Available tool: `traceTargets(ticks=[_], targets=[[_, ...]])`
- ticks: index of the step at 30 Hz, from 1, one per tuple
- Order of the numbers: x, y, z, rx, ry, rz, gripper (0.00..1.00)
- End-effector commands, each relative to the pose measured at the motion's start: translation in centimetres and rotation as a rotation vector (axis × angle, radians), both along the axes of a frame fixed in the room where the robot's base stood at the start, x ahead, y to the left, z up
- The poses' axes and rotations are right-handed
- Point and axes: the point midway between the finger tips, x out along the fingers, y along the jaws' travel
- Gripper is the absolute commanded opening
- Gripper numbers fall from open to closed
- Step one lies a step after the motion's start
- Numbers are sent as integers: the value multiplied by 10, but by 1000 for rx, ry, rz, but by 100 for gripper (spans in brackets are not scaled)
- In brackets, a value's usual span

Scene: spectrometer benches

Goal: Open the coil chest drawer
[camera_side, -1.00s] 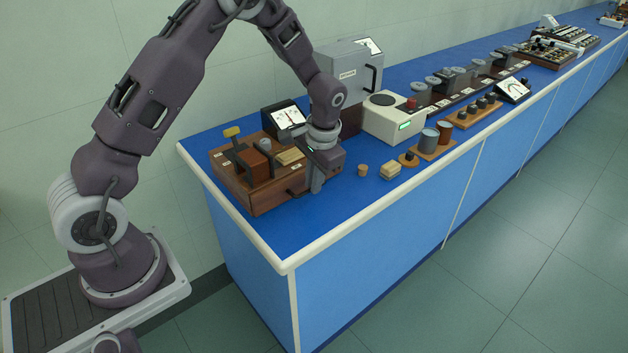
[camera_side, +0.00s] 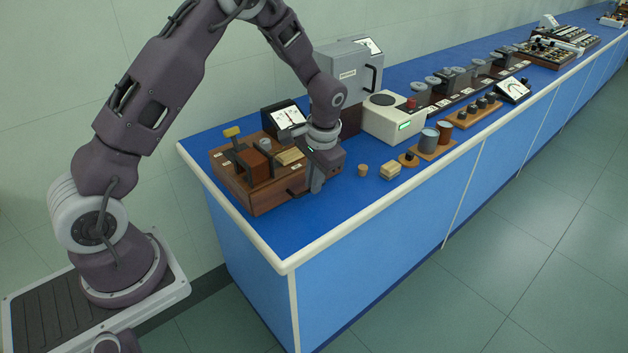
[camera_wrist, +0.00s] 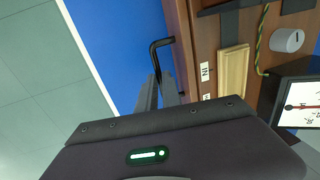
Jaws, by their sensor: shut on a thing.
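The coil chest (camera_side: 252,193) is a brown wooden box near the left end of the blue bench, with coil parts on its top. Its drawer front faces the bench's front edge, and no gap shows along it. A black bar handle (camera_wrist: 154,58) stands out from the front in the wrist view; part of it also shows in the side view (camera_side: 292,192). My gripper (camera_side: 316,188) is at the right part of the front, pointing down, its fingers shut on the handle. In the wrist view the fingers (camera_wrist: 158,90) hide the handle's other end.
A meter (camera_side: 286,117) stands behind the chest. A small cork (camera_side: 362,170) and a pale block (camera_side: 390,171) lie to the right. A grey box (camera_side: 350,75) and a white instrument (camera_side: 393,120) stand further back. Bare blue bench lies before the chest, up to the white edge.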

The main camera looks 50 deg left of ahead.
Motion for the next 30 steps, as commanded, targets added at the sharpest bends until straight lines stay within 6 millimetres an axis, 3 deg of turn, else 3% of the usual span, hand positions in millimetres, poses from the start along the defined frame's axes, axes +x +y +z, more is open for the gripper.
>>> traceTargets(ticks=[11,14,24,30], targets=[[1,-3,1,0,-2,-1,0],[1,-20,1,-1,-2,-5,0],[2,-115,1,-2,-5,-6,0],[2,-140,1,0,-5,-1,0]])
